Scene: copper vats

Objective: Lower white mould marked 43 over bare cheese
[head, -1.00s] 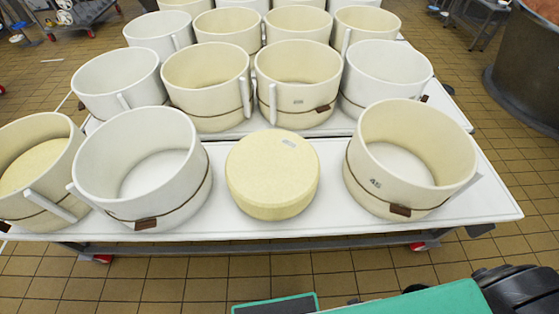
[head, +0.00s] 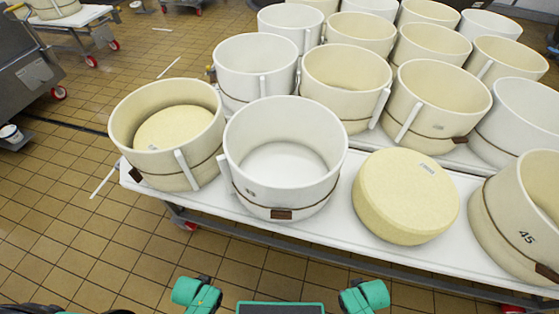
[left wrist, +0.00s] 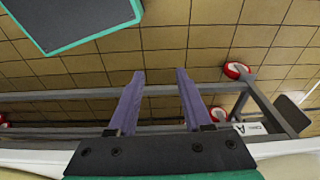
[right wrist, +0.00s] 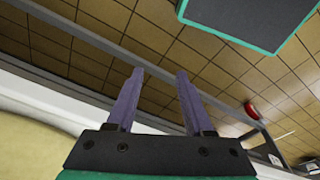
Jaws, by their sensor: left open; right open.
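The white mould (head: 243,161), an open round tub with a thin brown band and a brown tag, stands upright on the white table. A small dark number on its front left is too small to read surely. The bare cheese (head: 405,192), a pale yellow wheel with a small label on top, sits to its right on the table, apart from it. My left gripper (left wrist: 160,72) is open and empty, with purple fingers over the floor and table frame. My right gripper (right wrist: 160,72) is also open and empty.
A cream mould with cheese inside (head: 187,172) stands left of the white mould. A cream mould marked 45 (head: 510,247) stands right of the bare cheese. Several more moulds fill the table behind. The white tabletop (head: 335,222) has a narrow front strip; tiled floor lies in front.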

